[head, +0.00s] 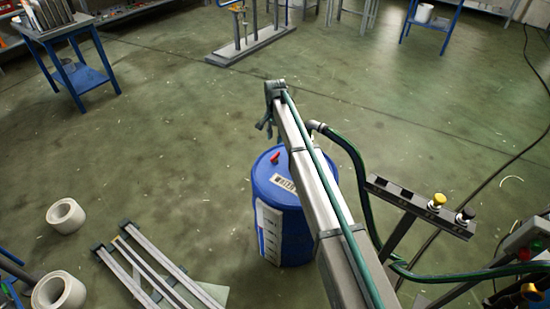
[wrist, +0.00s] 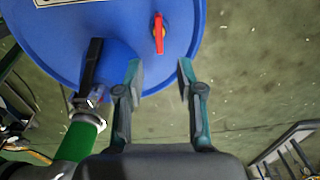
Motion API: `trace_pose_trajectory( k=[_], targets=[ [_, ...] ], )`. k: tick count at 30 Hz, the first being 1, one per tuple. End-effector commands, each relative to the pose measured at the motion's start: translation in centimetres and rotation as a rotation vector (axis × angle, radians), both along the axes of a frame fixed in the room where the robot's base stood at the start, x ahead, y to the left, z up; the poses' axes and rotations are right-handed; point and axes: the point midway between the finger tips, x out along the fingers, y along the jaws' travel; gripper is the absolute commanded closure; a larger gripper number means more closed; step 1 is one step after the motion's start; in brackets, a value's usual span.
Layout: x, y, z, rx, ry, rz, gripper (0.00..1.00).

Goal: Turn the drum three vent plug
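A blue drum (head: 287,228) stands on the floor under my arm, with a label on its lid and a white label on its side. A red plug handle (head: 275,157) sticks up from the lid; in the wrist view the red vent plug (wrist: 159,33) sits near the drum's edge. My gripper (head: 264,128) is above the drum's far left side in the head view. In the wrist view my gripper (wrist: 160,75) is open and empty, its two fingers apart. The plug lies beyond the fingertips, in line with the gap, and nothing touches it.
A green hose with a metal fitting (wrist: 85,125) joins the drum's lid close to the left finger. A post with yellow and black knobs (head: 420,205) stands at the right. Metal rails (head: 150,268) and white rolls (head: 66,215) lie at the left.

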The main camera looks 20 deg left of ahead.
Motion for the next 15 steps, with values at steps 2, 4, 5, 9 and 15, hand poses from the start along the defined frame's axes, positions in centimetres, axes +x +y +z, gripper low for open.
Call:
trace_pose_trajectory(
  k=[2,4,5,9,15],
  targets=[
    [-0.1,-0.1,-0.8,-0.001,0.002,0.000,0.62],
    [-0.1,-0.1,-1.7,-0.001,0.002,0.000,0.62],
    [-0.1,-0.1,-2.2,-0.002,0.003,0.000,0.62],
    [-0.1,-0.1,-4.7,-0.002,0.003,0.001,0.62],
    [-0.1,-0.1,-7.9,-0.003,0.003,0.001,0.62]
  ],
)
